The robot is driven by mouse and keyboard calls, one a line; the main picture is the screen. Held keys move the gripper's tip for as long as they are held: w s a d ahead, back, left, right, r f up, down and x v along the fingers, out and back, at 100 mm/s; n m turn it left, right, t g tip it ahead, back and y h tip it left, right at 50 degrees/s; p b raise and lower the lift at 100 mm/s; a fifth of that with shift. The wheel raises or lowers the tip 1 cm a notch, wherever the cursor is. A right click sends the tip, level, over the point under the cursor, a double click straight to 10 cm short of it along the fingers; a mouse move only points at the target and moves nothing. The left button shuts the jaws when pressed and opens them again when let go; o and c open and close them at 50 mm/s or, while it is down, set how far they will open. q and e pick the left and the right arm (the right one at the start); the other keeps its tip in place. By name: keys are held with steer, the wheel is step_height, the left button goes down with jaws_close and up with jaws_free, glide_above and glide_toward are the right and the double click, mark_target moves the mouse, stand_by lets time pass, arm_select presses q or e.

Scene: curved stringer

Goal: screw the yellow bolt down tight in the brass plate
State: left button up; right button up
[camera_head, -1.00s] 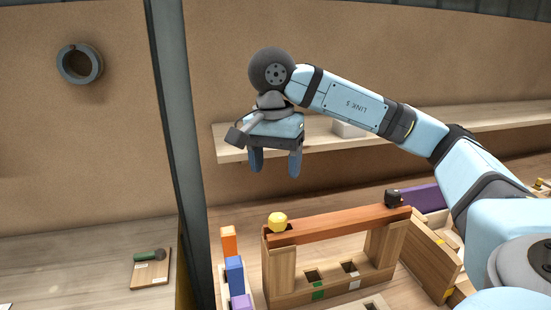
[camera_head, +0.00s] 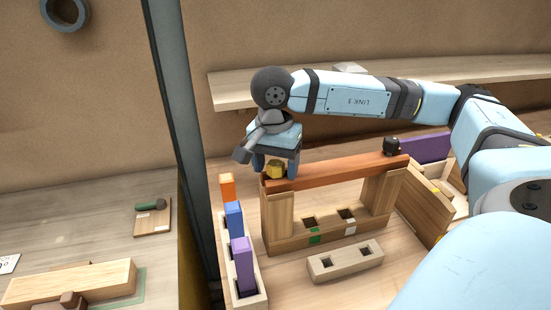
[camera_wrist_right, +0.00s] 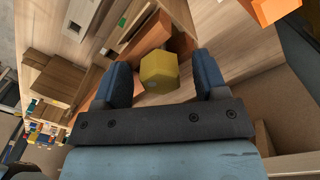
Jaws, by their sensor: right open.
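The yellow bolt (camera_head: 275,168) stands at the left end of the reddish-brown beam (camera_head: 340,171) that lies across two wooden posts. My right gripper (camera_head: 275,168) is lowered over this end of the beam, with its fingers on either side of the bolt head. In the right wrist view the yellow bolt (camera_wrist_right: 159,70) shows as a faceted head between the open fingers (camera_wrist_right: 165,85), with a gap on both sides. I cannot make out a brass plate; the bolt's foot is hidden. My left gripper is not in view.
A black knob (camera_head: 391,146) sits at the beam's right end. A rack with orange, blue and purple blocks (camera_head: 243,262) stands at the left front. A pale block with two holes (camera_head: 345,261) lies in front. A shelf (camera_head: 430,75) runs behind.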

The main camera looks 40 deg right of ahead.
steer(key=c, duration=1.1)
steer(key=shift+f+m+b, duration=0.15)
steer(key=shift+m+b, duration=0.2)
steer(key=shift+m, duration=0.35)
steer(key=m+b, duration=0.1)
steer(key=m, duration=0.3)
steer(key=shift+s+m, duration=0.1)
steer(key=shift+m, duration=0.2)
steer(key=shift+d+m, duration=0.1)
steer(key=shift+m, duration=0.8)
steer(key=shift+s, duration=0.1)
